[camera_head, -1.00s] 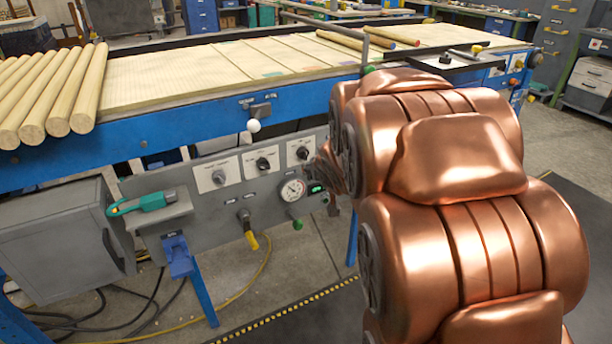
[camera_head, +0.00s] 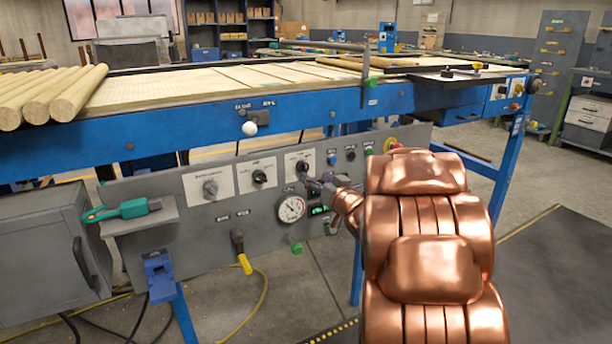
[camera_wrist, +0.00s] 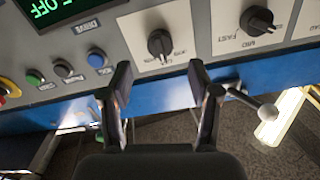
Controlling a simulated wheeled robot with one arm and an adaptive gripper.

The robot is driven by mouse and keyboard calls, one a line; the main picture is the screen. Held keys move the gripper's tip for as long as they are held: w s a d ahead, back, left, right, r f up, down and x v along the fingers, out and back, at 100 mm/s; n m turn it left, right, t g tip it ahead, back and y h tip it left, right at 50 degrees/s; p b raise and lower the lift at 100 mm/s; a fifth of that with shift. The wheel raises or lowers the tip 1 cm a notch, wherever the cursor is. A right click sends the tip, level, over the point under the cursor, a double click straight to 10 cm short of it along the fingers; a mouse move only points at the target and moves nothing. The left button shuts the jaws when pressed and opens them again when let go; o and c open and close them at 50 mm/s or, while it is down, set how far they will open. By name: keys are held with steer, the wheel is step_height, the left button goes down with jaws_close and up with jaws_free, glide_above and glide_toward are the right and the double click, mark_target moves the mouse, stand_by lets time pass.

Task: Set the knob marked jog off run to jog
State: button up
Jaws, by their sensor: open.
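A black knob on a white plate (camera_head: 302,166) is the rightmost of three plate-mounted knobs on the grey panel in the head view. In the wrist view the same black knob (camera_wrist: 160,45) lies just beyond and between my fingertips, apart from them. Its small labels are too blurred to read surely, though the neighbouring knob (camera_wrist: 257,20) shows MID and FAST. The knob's pointer runs roughly up and down in the wrist view. My gripper (camera_wrist: 157,84) is open and empty; in the head view my gripper (camera_head: 313,184) is small, close in front of the panel.
A row of push buttons, including a blue button (camera_wrist: 96,58), sits left of the knob in the wrist view. A round gauge (camera_head: 291,208) and a yellow-handled lever (camera_head: 241,254) are lower on the panel. A white ball-ended lever (camera_head: 250,128) sticks out above.

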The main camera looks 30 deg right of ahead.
mark_target(306, 171)
steer(key=shift+w+d+b, duration=0.15)
steer(key=shift+w+b, duration=0.2)
steer(key=shift+w, duration=1.2)
steer(key=shift+w+d+b, duration=0.1)
steer(key=shift+w+b, duration=0.25)
steer(key=shift+w, duration=1.2)
steer(key=shift+c, duration=0.2)
steer(key=c, duration=1.1)
steer(key=shift+n, duration=0.4)
steer(key=n, duration=0.3)
steer(key=shift+n+p, duration=0.4)
steer(key=shift+n, duration=2.2)
